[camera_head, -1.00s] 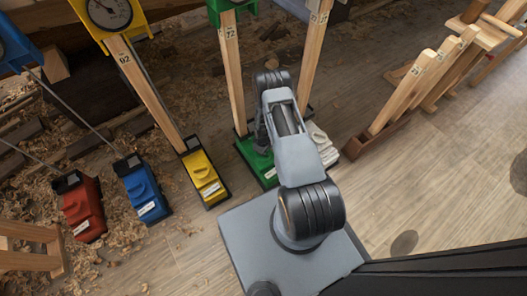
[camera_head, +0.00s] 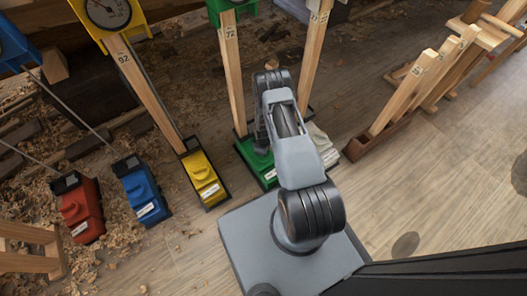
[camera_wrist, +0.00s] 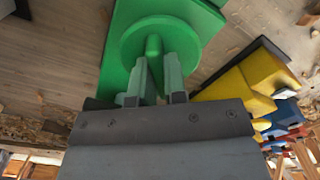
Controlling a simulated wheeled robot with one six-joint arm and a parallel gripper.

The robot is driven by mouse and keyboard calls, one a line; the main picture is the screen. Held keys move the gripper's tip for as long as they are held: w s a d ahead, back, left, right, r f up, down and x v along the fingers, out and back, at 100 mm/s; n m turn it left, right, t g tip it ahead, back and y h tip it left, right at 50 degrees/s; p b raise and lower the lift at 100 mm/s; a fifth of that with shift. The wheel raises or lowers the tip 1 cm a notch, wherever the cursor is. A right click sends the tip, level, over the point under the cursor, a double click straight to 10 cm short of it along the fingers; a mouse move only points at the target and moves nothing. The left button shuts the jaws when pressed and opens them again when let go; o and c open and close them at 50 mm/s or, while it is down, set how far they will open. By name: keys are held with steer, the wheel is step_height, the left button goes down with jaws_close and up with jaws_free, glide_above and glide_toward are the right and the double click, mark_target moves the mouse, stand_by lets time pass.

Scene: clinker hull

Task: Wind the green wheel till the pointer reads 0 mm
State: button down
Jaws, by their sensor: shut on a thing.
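In the wrist view the green wheel (camera_wrist: 128,42) is a round disc on a green block, with a short green stub (camera_wrist: 153,46) at its middle. My gripper (camera_wrist: 153,72) is shut on the green wheel, its two fingers reaching in on either side of the stub. The exact contact is partly hidden between the fingers. In the head view the green base (camera_head: 243,150) stands on the floor at the foot of a wooden post marked 72; my arm hides part of it and the wheel. The green unit's pointer and scale are not in view.
Yellow (camera_head: 204,178), blue (camera_head: 142,190) and red (camera_head: 82,212) units stand in a row to the left. A yellow-framed dial (camera_head: 106,12) tops the post marked 92. Wooden posts in a brown base (camera_head: 376,141) stand to the right.

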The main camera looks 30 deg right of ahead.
steer(key=c, duration=1.2)
jaws_free()
steer(key=shift+o, duration=0.2)
steer(key=shift+r, duration=0.15)
step_height(320, 180, up, 14)
steer(key=p, duration=0.5)
steer(key=shift+f, duration=0.2)
